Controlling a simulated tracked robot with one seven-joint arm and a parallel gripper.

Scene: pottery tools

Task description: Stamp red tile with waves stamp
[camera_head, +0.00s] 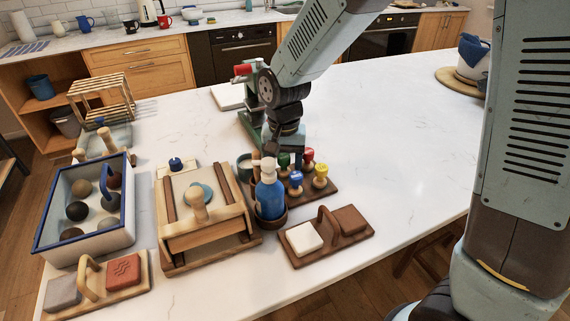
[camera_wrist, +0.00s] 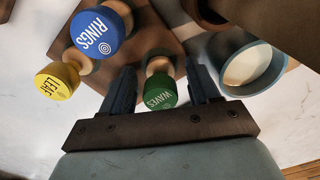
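The waves stamp (camera_wrist: 160,90) has a green knob lettered WAVES on a wooden stem. It stands on the wooden stamp rack (camera_head: 330,190). Its green knob also shows beneath my gripper in the head view (camera_head: 283,159). My gripper (camera_wrist: 161,78) is open, with one finger on each side of the green knob and visible gaps between. The red tile (camera_head: 123,270) lies on a handled wooden board (camera_head: 88,281) at the front left, beside a grey tile. A dark wavy mark shows on its face.
Blue RINGS (camera_wrist: 100,37), yellow LEAF (camera_wrist: 57,80) and red (camera_head: 307,155) stamps stand close by. A blue bottle (camera_head: 269,192), a wooden press (camera_head: 200,225) and a tray of balls (camera_head: 60,245) stand leftward. Another board with white and brown tiles (camera_head: 349,220) is in front.

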